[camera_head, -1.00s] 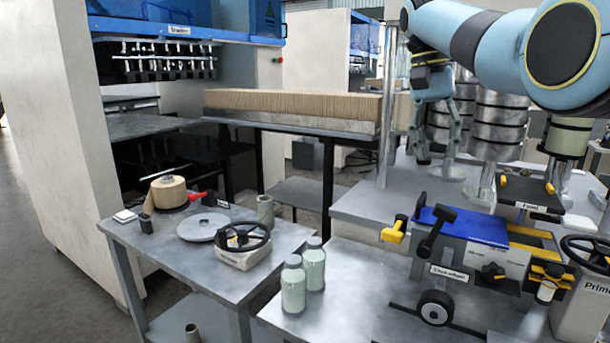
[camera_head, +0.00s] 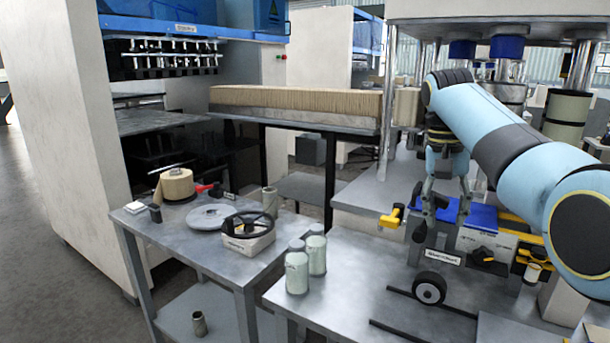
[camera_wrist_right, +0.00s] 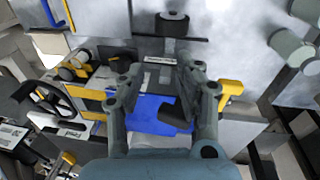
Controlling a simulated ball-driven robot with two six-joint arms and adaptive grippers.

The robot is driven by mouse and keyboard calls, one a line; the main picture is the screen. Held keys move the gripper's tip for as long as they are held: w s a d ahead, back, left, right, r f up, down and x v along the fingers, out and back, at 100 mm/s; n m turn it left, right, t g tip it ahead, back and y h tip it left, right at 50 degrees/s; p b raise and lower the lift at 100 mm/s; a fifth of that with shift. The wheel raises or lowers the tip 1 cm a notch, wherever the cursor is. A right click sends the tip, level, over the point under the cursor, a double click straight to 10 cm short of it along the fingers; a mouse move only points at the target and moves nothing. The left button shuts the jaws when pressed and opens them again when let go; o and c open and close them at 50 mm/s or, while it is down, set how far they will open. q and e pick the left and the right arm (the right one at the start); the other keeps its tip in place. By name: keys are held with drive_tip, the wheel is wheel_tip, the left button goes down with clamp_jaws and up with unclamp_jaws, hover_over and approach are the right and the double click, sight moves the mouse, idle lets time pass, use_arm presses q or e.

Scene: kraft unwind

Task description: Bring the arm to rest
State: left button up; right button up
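My right gripper (camera_head: 443,218) hangs fingers down over the blue-topped machine (camera_head: 482,217) on the right-hand table. Its arm comes in from the right edge. In the wrist view the fingers of the right gripper (camera_wrist_right: 160,75) stand apart. The machine's blue top (camera_wrist_right: 150,108) and a black handle (camera_wrist_right: 174,118) show between and below them, and nothing is held. I cannot tell the exact height of the fingertips above the machine. My left gripper and arm are not in view.
The grey table (camera_head: 355,285) holds two pale green jars (camera_head: 297,270) and a black wheel (camera_head: 429,288). A yellow knob (camera_head: 391,217) sticks out left of the machine. A lower cart (camera_head: 190,250) carries a tape roll (camera_head: 175,185) and a handwheel (camera_head: 248,228). Table space between jars and machine is clear.

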drive_tip(key=s+d+f+n+t, duration=0.2)
drive_tip(key=s+d+f+n, duration=0.1)
drive_tip(key=s+f, duration=1.3)
drive_tip(key=s+a+r+n+t, duration=0.1)
drive_tip(key=s+r+n, duration=0.15)
drive_tip(key=s, duration=0.85)
drive_tip(key=s+r+n+t, duration=0.1)
drive_tip(key=s+r, duration=0.2)
drive_tip(key=s, duration=0.8)
drive_tip(key=s+d+f+g+b, duration=0.15)
drive_tip(key=f+b, duration=0.35)
drive_tip(key=f, duration=1.4)
drive_tip(key=s+d+f+b, duration=0.15)
drive_tip(key=f+b, duration=0.25)
drive_tip(key=f, duration=1.5)
drive_tip(key=s+f+g+b, duration=0.1)
drive_tip(key=s+f+b, duration=0.5)
drive_tip(key=s+f, duration=1.2)
drive_tip(key=shift+f+m+y, duration=0.35)
drive_tip(key=shift+f+y, duration=0.05)
drive_tip(key=shift+f, duration=0.5)
